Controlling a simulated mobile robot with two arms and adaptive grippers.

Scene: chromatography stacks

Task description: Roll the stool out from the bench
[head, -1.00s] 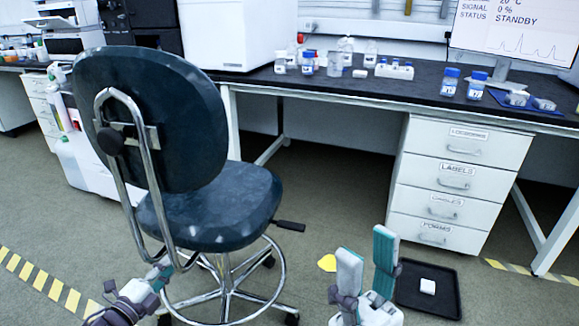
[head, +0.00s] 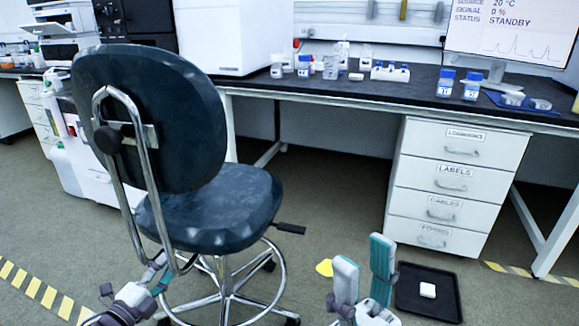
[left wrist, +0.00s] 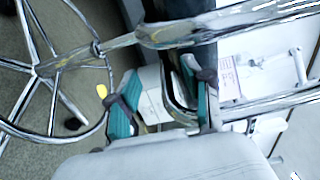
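The stool (head: 208,207) has a dark blue seat and back, a chrome back tube and a wheeled chrome base. It stands in front of the bench (head: 330,93), its back towards me. My left gripper (head: 160,270) is at the lower bend of the back tube in the head view. In the left wrist view its teal fingers (left wrist: 160,100) are apart, with the chrome tube (left wrist: 172,88) between them and a gap beside the left finger. My right gripper (head: 363,270) is open and empty, low in the head view, right of the stool.
A white drawer unit (head: 455,185) stands under the bench, right of the stool. A black tray (head: 445,308) with a white block (head: 428,290) and a yellow piece (head: 325,267) lie on the floor. A white cabinet (head: 88,165) is close on the left. Yellow-striped tape (head: 40,290) marks the floor.

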